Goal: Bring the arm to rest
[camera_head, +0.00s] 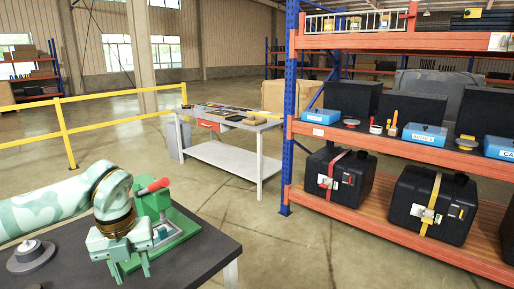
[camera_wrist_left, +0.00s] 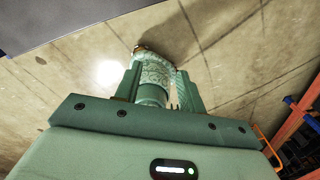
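My left arm comes in from the left in the head view, over the dark table (camera_head: 190,268). My left gripper (camera_head: 131,268) points down near the table's front part, its two green fingers apart with nothing visible between them. In the left wrist view the fingers of the left gripper (camera_wrist_left: 158,88) also stand apart. A teal patterned part of my own body shows beyond and between them, with floor behind. My right gripper is in neither view.
A green device with a red handle (camera_head: 154,186) stands on the dark table, close behind the left gripper. A round grey piece (camera_head: 30,255) lies at the table's left. A grey workbench (camera_head: 222,158) and an orange shelf rack (camera_head: 400,232) with black cases stand beyond open floor.

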